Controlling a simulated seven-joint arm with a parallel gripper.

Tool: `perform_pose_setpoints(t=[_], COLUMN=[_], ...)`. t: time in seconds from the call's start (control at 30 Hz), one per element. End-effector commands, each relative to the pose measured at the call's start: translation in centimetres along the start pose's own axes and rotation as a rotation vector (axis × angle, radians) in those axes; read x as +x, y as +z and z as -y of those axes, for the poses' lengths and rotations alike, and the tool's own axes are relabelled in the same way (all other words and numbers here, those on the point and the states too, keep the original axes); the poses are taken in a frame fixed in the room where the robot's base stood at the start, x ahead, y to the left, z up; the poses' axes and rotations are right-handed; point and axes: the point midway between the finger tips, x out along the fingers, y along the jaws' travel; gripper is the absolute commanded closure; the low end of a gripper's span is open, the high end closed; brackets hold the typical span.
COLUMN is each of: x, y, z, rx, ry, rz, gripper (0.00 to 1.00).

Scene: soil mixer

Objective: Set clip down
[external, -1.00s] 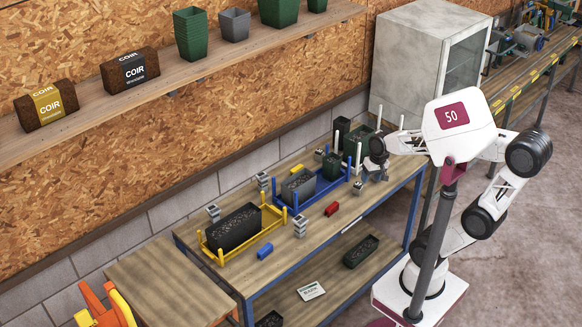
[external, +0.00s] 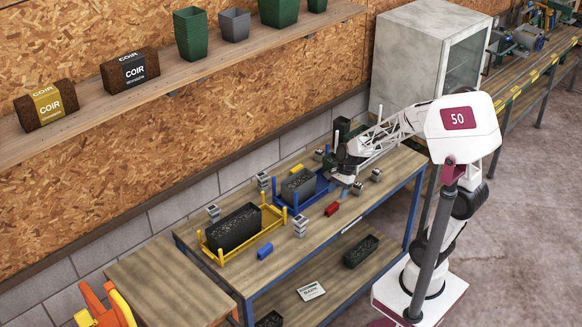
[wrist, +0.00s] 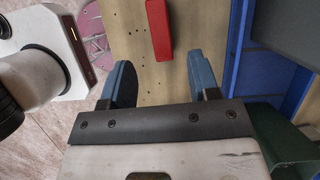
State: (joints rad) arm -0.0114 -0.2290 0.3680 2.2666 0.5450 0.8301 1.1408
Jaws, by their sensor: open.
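Several small coloured blocks that could be clips lie on the workbench; I cannot tell which is the task's clip. A red one (external: 332,209) lies right of the blue rack, a blue one (external: 265,251) near the front edge, and a yellow one (external: 298,168) at the back. My gripper (external: 345,180) is low over the right part of the bench, beside the blue rack. In the wrist view my gripper (wrist: 158,82) has its fingers apart with only bare wood between them. The red block (wrist: 159,28) lies beyond the fingertips, apart from them.
A yellow rack (external: 225,259) holds a long dark planter. The blue rack (external: 313,200) holds a grey planter. Small metal blocks (external: 300,225) stand around the bench. A grey-white cabinet (external: 410,60) is behind. The front middle of the bench is partly clear.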

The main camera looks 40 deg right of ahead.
Motion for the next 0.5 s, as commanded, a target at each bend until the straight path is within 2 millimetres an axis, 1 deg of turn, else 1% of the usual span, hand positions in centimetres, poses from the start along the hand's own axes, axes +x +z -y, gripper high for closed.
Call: perform_pose_setpoints(t=[0.33, 0.5], x=[0.1, 1.2], y=[0.0, 0.0], z=[0.0, 0.0], rx=[0.002, 0.001], ry=[0.000, 0.001], rz=[0.000, 0.000], gripper=[0.44, 0.44])
